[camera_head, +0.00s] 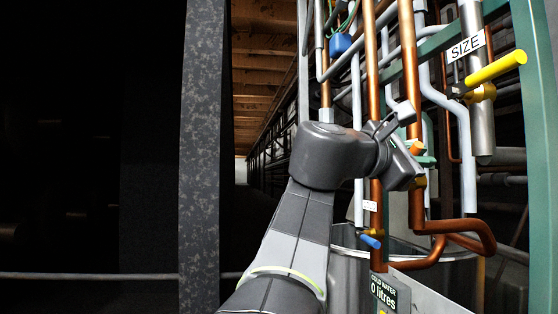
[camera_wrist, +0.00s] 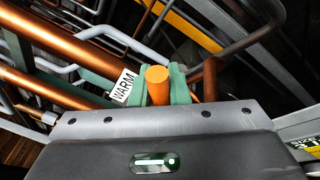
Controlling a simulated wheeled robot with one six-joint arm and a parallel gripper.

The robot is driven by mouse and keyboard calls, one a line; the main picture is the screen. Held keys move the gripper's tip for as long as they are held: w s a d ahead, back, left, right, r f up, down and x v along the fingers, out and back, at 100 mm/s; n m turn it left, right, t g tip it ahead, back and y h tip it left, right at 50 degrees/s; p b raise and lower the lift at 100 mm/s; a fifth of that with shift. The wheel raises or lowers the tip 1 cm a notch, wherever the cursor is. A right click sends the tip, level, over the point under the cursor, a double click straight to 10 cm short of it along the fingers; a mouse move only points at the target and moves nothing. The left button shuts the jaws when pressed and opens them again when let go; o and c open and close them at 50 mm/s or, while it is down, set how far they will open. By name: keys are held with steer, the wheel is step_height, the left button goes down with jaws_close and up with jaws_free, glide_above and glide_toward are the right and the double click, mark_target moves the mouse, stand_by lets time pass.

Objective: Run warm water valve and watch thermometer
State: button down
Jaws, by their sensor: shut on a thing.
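The warm valve's orange handle (camera_wrist: 157,84) stands between the two green fingers of my gripper (camera_wrist: 158,88) in the wrist view. The fingers are shut on it. A white WARM label (camera_wrist: 124,86) sits just left of them. In the head view my gripper (camera_head: 424,160) is at the copper pipes right of centre, and a bit of the orange handle (camera_head: 416,146) shows there. Most of the valve body is hidden by my gripper and wrist. I cannot make out a thermometer in either view.
A blue-handled valve (camera_head: 371,242) is below my wrist, above a COLD WATER 0 litres display (camera_head: 384,294) and by a metal tank (camera_head: 346,270). A yellow handle (camera_head: 496,68) by the SIZE label (camera_head: 465,47) juts out upper right. A grey post (camera_head: 202,150) stands left.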

steer(key=f+m+b, duration=0.1)
steer(key=m+b, duration=0.1)
steer(key=b, duration=0.2)
steer(key=s+f+m+h+b, duration=0.1)
steer(key=f+m+b, duration=0.1)
steer(key=m+b, duration=0.1)
steer(key=f+m+h+b, duration=0.1)
steer(key=m+b, duration=0.1)
steer(key=b, duration=0.4)
steer(key=shift+s+d+f, duration=0.1)
steer(key=shift+s+f, duration=0.2)
steer(key=shift+m, duration=0.3)
steer(key=c, duration=1.4)
jaws_free()
steer(key=shift+b+v, duration=1.3)
steer(key=shift+v, duration=5.6)
steer(key=shift+w+f, duration=0.15)
steer(key=shift+w, duration=0.05)
